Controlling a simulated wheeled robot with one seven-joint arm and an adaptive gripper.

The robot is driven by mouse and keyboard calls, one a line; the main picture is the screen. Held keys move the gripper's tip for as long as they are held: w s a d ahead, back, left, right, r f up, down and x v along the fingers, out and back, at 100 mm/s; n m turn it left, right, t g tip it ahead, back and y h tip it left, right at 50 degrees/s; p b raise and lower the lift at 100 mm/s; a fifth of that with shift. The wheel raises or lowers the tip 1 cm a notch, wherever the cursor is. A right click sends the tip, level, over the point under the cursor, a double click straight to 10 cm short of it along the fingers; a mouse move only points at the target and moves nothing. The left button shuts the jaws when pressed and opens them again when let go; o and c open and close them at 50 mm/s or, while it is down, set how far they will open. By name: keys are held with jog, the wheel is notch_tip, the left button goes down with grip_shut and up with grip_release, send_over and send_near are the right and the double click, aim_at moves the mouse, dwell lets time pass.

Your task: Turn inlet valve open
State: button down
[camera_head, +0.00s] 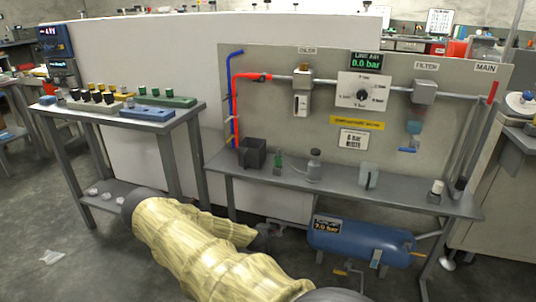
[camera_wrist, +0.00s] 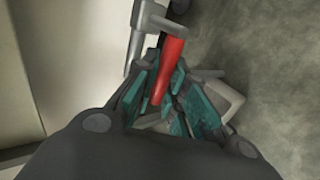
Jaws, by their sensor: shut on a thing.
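In the wrist view a red lever handle (camera_wrist: 171,66) hangs from a grey valve fitting (camera_wrist: 160,18) on a pipe. My gripper (camera_wrist: 167,82) has its teal-padded fingers on both sides of the red handle and is shut on it. The handle lies slightly slanted between the pads. In the head view my yellow-sleeved arm reaches low in front of the bench, and its dark end is near the pipework left of the blue tank (camera_head: 358,243). The red handle and the fingertips cannot be made out there.
The grey bench (camera_head: 400,203) stands above the tank, with a panel (camera_head: 450,110) of gauges and filters behind it. A side table (camera_head: 160,122) with coloured blocks stands at the left. Pale wall is close beside the gripper; open floor lies on its other side.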

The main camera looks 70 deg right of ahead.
jog(key=c, duration=1.5)
grip_release()
jog(key=shift+w, duration=0.25)
jog(key=shift+o, duration=0.2)
jog(key=shift+s, duration=0.15)
jog(key=v, duration=1.2)
jog(key=shift+f, duration=0.1)
